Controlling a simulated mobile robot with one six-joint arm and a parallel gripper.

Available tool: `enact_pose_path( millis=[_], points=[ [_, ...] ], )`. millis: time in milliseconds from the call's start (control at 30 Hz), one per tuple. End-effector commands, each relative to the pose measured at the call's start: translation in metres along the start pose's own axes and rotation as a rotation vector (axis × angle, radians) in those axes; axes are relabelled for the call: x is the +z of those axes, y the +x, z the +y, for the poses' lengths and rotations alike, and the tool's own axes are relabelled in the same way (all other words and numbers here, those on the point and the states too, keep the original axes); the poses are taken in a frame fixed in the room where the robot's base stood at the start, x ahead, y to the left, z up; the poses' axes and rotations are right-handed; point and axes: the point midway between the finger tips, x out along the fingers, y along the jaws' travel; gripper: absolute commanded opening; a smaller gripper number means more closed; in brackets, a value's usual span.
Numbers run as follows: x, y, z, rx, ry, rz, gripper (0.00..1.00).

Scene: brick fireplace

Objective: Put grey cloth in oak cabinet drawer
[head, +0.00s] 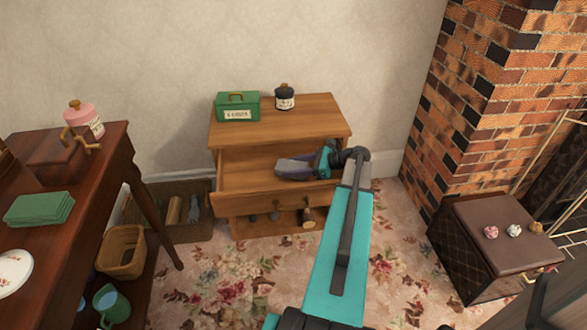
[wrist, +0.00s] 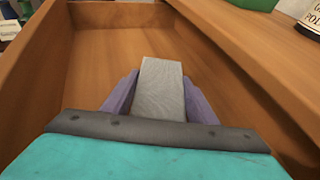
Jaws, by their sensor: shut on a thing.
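The oak cabinet (head: 325,108) stands against the wall with its top drawer (head: 232,183) pulled open. My gripper (head: 292,169) reaches in over the open drawer from the right. In the wrist view, the grey cloth (wrist: 160,88) is a narrow folded strip between the two purple fingers of my gripper (wrist: 160,105), which is shut on it. The drawer's wooden floor (wrist: 115,65) and side walls surround it, and the drawer looks otherwise empty. I cannot tell whether the cloth touches the floor.
A green box (head: 238,107) and a dark-lidded jar (head: 284,98) stand on the cabinet top. A lower shelf holds small items. A dark table (head: 100,150) with folded green cloths (head: 40,208) is at left. A brown chest (head: 490,240) stands at right by the brick fireplace (head: 490,90).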

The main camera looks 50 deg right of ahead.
Motion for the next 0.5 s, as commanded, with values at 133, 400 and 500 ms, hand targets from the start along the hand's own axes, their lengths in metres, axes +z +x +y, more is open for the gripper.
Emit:
enact_pose_path(
  millis=[133,400,500],
  points=[
    [0.0004,-0.0004,-0.0002,-0.001,0.000,0.000,0.31],
    [-0.0022,0.0003,-0.0006,-0.001,0.001,0.000,0.31],
    [-0.0025,0.0003,-0.0005,-0.002,0.000,0.000,0.68]
  ],
)
